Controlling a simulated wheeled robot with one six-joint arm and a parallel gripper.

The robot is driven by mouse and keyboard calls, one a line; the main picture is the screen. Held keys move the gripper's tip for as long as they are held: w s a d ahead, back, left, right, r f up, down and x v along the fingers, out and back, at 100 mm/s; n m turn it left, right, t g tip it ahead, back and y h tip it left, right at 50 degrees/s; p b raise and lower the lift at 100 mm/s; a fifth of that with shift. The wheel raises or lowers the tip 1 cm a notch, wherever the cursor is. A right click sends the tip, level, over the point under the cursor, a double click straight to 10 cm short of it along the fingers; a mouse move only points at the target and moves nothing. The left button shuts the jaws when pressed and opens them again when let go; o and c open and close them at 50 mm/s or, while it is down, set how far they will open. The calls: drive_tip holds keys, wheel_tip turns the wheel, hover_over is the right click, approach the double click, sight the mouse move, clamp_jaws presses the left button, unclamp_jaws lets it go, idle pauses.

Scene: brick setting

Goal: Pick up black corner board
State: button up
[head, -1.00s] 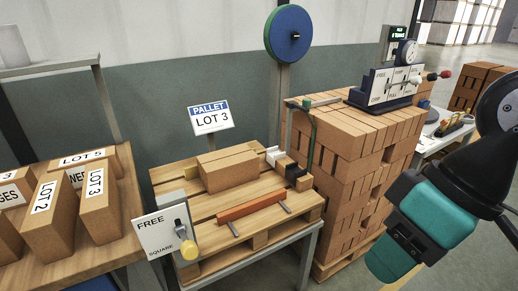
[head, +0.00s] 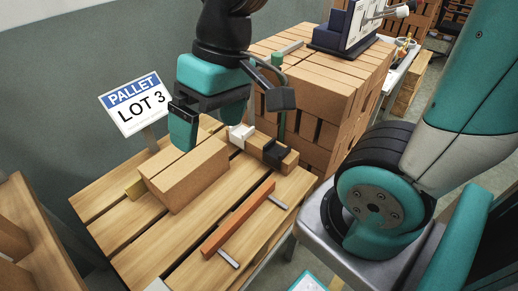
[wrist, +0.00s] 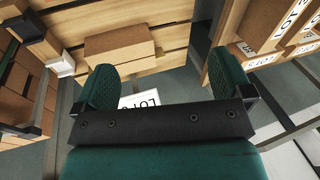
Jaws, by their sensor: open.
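In the wrist view the black piece (wrist: 26,24) shows at the top left, well outside the fingers. My gripper (wrist: 167,82) is open and empty, its two teal fingers apart. In the head view it hangs above the back of the pallet, behind and left of the black corner board. It touches nothing that I can make out.
A large brown block (head: 186,172) lies on the wooden pallet (head: 120,205). An orange bar (head: 238,218) with grey strips lies in front. The LOT 3 sign (head: 137,100) stands at the back left. A brick stack (head: 325,95) rises close on the right.

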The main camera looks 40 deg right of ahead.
drive_tip(key=w+d+f+m+h+b, duration=0.1)
drive_tip(key=w+d+f+m+b, duration=0.1)
drive_tip(key=w+d+f+m, duration=0.3)
drive_tip(key=w+d+f+m+h+b, duration=0.1)
drive_tip(key=w+d+f+m+b, duration=0.2)
drive_tip(key=d, duration=0.4)
drive_tip(key=m+h+b, duration=0.1)
drive_tip(key=m+b, duration=0.3)
drive_tip(key=m, duration=0.7)
hover_over(277, 151)
drive_tip(key=shift+g, duration=0.3)
wheel_tip(277, 151, down, 16)
drive_tip(key=shift+s+a+f, duration=0.15)
drive_tip(key=shift+f, duration=0.1)
drive_tip(key=shift+f+b, duration=0.35)
drive_tip(key=shift+f, duration=2.65)
drive_tip(key=c, duration=1)
drive_tip(key=shift+o, duration=0.2)
drive_tip(key=shift+r, duration=0.15)
